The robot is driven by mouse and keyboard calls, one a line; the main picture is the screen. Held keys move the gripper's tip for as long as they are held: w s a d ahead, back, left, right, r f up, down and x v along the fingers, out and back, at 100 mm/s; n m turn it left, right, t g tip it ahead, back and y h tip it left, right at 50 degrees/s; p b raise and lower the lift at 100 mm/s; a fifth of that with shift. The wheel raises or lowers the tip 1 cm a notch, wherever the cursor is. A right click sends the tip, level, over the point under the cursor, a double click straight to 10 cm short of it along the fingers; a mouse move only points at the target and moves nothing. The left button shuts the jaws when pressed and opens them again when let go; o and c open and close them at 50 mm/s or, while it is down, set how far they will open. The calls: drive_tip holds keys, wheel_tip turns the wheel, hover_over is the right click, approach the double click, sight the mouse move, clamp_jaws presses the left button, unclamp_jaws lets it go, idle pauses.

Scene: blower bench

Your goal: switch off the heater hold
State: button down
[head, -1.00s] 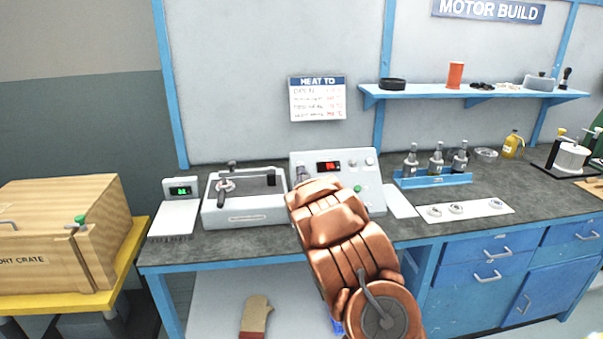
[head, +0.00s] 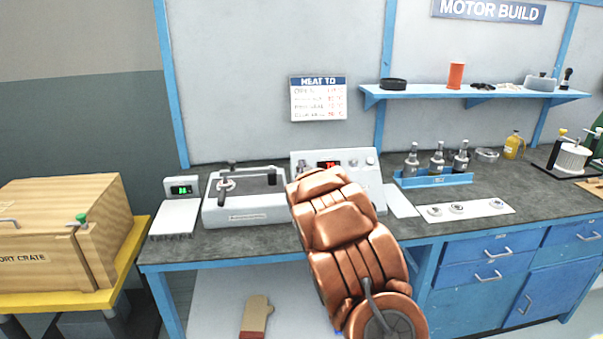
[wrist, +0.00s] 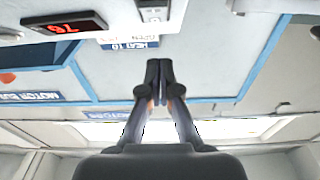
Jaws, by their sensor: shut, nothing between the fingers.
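The heater's pale control box (head: 372,187) stands on the bench, its sloped front partly hidden behind my copper arm. Its red lit display (head: 328,164) shows just above my arm; in the wrist view the display (wrist: 64,23) reads about 76. A pale fitting with a dark slot (wrist: 152,8) is cut off at the top edge of the wrist view; I cannot tell whether it is the hold switch. My gripper (wrist: 158,66) is shut and empty, its dark fingertips together below that fitting in the picture. The arm hides the gripper in the head view.
A white bath unit (head: 246,215) stands left of the box, beside a small green display (head: 181,189). A heat chart (head: 318,98) hangs behind.

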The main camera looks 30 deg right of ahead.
drive_tip(key=r+b+v, duration=0.1)
drive_tip(key=r+v, duration=0.1)
drive_tip(key=v, duration=0.8)
drive_tip(key=shift+b, duration=0.35)
drive_tip(key=shift+a, duration=0.1)
